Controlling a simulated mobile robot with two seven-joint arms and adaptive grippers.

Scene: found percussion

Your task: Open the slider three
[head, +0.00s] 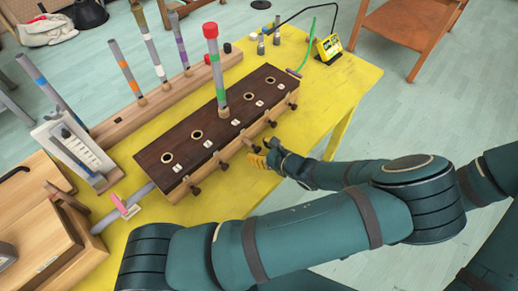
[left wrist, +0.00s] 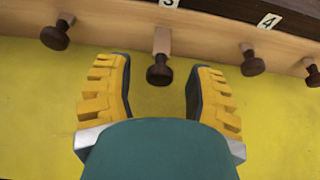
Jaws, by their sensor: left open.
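The dark-topped wooden box (head: 185,140) has a row of numbered holes and a row of dark knobs along its front side. The knob of slider three (left wrist: 159,72) sits below the label 3 in the left wrist view, on a short wooden stem. My left gripper (left wrist: 160,95) is open, with its yellow ridged fingers on either side of that knob; I cannot tell whether they touch it. In the head view my left gripper (head: 264,154) is at the box's front side, partly hiding the knob. My right gripper is not in view.
A striped tube with a red top (head: 213,70) stands upright in the box. Neighbouring knobs (left wrist: 55,36) and (left wrist: 252,63) flank the gripper. A wooden rack (head: 165,98) with several striped sticks stands behind. The yellow table (head: 340,85) is bare in front of the box.

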